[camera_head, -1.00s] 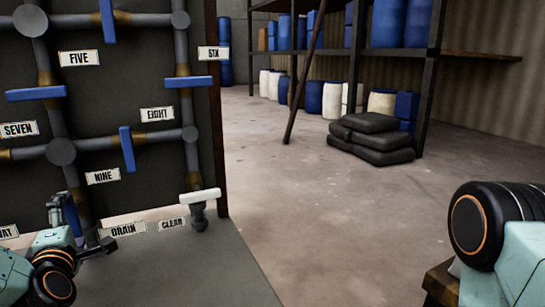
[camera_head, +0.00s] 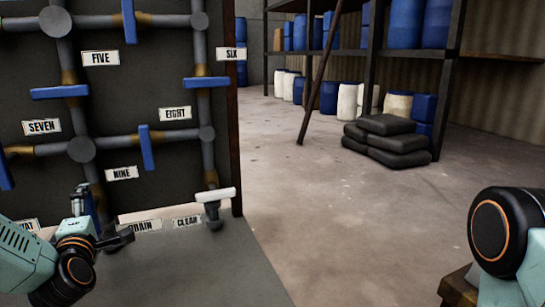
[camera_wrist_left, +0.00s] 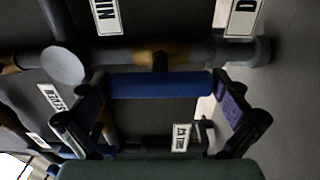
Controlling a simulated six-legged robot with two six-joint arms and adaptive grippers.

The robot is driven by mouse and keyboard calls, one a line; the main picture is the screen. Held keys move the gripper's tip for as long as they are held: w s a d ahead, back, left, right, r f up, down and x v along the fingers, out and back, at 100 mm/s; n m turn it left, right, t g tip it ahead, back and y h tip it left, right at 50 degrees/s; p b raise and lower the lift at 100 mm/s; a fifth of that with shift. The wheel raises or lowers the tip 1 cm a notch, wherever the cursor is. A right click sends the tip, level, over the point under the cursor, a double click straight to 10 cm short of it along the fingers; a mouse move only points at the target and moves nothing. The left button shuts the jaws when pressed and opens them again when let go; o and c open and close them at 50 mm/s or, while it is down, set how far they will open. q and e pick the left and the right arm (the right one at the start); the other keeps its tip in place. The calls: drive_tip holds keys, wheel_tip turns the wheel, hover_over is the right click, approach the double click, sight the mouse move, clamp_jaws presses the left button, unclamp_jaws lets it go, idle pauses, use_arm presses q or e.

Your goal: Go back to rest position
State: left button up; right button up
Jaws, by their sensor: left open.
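My left gripper (camera_head: 103,221) is open at the lower left of the head view, in front of the dark pipe panel (camera_head: 185,80). In the left wrist view its two fingers (camera_wrist_left: 162,112) stand wide apart with nothing clamped between them. A blue valve handle (camera_wrist_left: 160,85) on a grey pipe lies across the gap between the fingertips; I cannot tell whether they touch it. My right gripper is out of view; only a dark, orange-ringed joint of my right arm shows at the lower right of the head view.
The panel bears blue handles (camera_head: 59,92), numbered labels and a white-handled valve (camera_head: 215,195) above a grey ledge (camera_head: 225,260). Open concrete floor (camera_head: 340,215) lies to the right. Black sacks (camera_head: 390,140) and a shelf with blue barrels (camera_head: 405,25) stand beyond.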

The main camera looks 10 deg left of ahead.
use_arm(q)
drive_tip(key=m+p, duration=0.2)
drive_tip(key=m, duration=0.2)
drive_tip(key=shift+s+d+r, duration=0.1)
drive_tip(key=shift+r, duration=0.05)
drive_tip(key=m+p, duration=0.2)
drive_tip(key=m, duration=0.3)
drive_tip(key=m+p, duration=0.1)
drive_tip(key=m, duration=0.3)
drive_tip(key=shift+p, duration=0.4)
drive_tip(key=m, duration=0.4)
drive_tip(key=shift+p, duration=0.4)
drive_tip(key=shift+s+m, duration=0.1)
drive_tip(key=shift+m, duration=0.4)
drive_tip(key=shift+p+v, duration=0.5)
drive_tip(key=shift+v, duration=2.05)
